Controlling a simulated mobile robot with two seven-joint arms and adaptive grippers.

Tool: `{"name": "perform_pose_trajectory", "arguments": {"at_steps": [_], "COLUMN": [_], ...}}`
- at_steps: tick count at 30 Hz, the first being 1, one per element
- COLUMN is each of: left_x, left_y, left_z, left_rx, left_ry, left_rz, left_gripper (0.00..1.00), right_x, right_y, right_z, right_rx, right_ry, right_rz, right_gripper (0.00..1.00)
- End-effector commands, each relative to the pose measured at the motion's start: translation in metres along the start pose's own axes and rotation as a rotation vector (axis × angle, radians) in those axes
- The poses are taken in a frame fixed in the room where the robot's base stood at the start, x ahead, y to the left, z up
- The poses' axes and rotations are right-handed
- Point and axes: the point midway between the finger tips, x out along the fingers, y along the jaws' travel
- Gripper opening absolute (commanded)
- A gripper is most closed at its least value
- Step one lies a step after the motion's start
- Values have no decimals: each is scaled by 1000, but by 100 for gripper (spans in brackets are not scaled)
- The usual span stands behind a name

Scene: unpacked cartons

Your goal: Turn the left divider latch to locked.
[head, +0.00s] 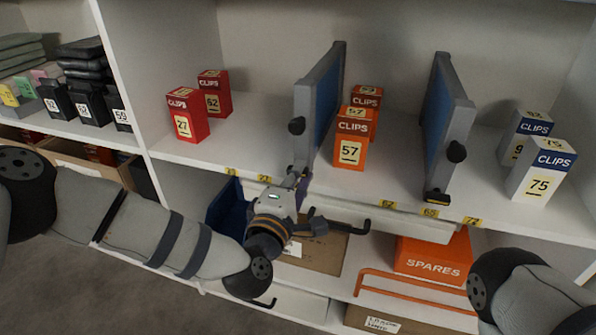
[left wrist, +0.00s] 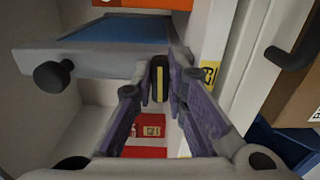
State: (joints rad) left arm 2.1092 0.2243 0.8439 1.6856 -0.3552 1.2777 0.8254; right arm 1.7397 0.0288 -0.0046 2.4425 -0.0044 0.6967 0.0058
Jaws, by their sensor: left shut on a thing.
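The left divider (head: 322,95) is a grey-framed blue panel standing upright on the shelf, with a black knob (head: 296,126) on its front edge. My left gripper (head: 299,178) is at the foot of that front edge. In the left wrist view, the left divider (left wrist: 110,38) fills the upper left. There its latch (left wrist: 158,76), a short black bar with a yellow stripe, sits between the fingertips of my left gripper (left wrist: 160,88), which is shut on it. In the head view the gripper mostly hides this latch. My right gripper is out of view; only part of my right arm shows.
A second divider (head: 446,125) stands to the right, with its own latch (head: 437,196) at its foot. Red boxes (head: 187,116), orange boxes (head: 352,138) and white-blue boxes (head: 541,170) stand on the shelf. Below are a black handle (head: 345,228) and an orange SPARES box (head: 432,258).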

Motion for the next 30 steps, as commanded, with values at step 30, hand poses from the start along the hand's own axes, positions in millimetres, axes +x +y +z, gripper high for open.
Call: {"name": "perform_pose_trajectory", "arguments": {"at_steps": [30], "left_x": [0], "left_y": [-1], "left_z": [0], "left_rx": [82], "left_ry": [-1], "left_rz": [-1], "left_gripper": [33], "right_x": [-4], "right_y": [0], "right_z": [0], "right_rx": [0], "right_ry": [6], "right_rz": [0], "right_gripper": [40]}}
